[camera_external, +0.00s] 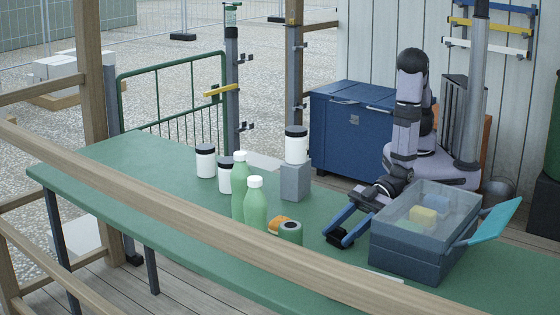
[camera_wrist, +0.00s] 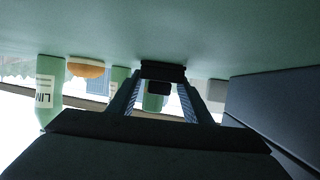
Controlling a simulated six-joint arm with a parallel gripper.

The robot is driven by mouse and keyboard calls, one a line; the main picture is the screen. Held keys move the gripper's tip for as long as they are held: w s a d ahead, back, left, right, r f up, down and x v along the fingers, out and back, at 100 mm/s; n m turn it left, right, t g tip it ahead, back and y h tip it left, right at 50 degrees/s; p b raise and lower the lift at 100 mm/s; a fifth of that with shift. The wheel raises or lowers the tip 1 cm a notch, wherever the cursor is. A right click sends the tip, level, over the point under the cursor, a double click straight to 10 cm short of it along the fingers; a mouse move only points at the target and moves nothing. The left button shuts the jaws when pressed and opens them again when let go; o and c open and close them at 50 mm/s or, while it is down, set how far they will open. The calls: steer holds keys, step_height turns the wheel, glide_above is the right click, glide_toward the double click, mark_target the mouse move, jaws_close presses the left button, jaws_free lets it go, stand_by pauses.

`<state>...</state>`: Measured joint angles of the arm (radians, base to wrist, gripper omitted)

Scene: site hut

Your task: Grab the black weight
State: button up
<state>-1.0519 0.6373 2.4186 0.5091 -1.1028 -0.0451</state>
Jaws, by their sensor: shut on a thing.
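The black weight (camera_wrist: 163,71) shows in the wrist view as a dark block between my two fingertips, against the green table. My gripper (camera_wrist: 160,82) is shut on it. In the external view my gripper (camera_external: 341,236) reaches down low over the green table, just left of the grey box, with its blue fingers around the small dark weight (camera_external: 335,240). The fingers hide part of the weight there. I cannot tell whether the weight is touching the table.
The grey box (camera_external: 405,253) with a clear lid stands close on the right. A green cylinder (camera_external: 290,233), an orange item (camera_external: 278,223) and two green bottles (camera_external: 254,203) stand to the left. White jars (camera_external: 206,163) and a grey block (camera_external: 295,183) stand farther back. The table's (camera_external: 130,160) far left is clear.

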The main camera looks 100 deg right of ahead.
mark_target(342, 228)
steer(key=shift+r+p, duration=0.5)
steer(key=shift+r, duration=4.5)
steer(key=shift+a, duration=0.1)
